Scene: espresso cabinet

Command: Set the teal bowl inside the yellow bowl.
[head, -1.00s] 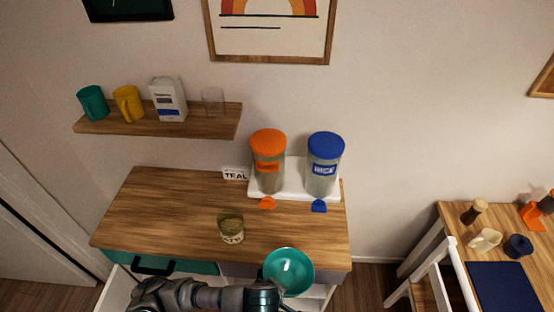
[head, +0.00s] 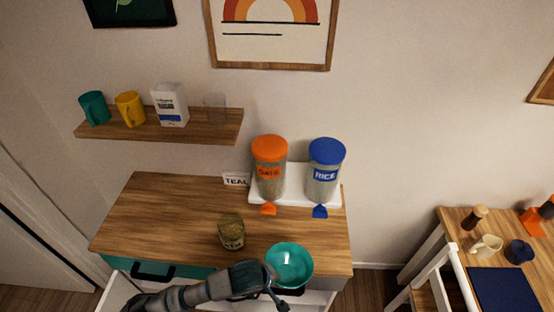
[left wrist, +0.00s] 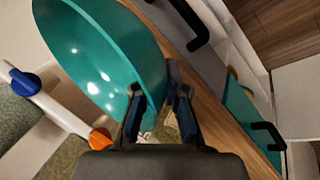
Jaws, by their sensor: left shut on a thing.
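The teal bowl (head: 290,262) is at the front right edge of the wooden cabinet top, its open side showing in the head view. My left gripper (head: 274,283) is shut on its rim. In the left wrist view the teal bowl (left wrist: 105,60) is large and tilted, with its rim between the fingers of my left gripper (left wrist: 158,95). I cannot tell how high the bowl is above the cabinet top. I see no yellow bowl in the head view. A small yellow patch (left wrist: 232,73) shows near an opening in the left wrist view; I cannot tell what it is. My right gripper is out of view.
A glass jar (head: 231,232) stands left of the bowl on the cabinet top (head: 165,215). Behind are an orange-lidded canister (head: 269,165), a blue-lidded canister (head: 324,168) and a TEAL sign (head: 236,180). A white drawer (head: 117,291) is open at the front left.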

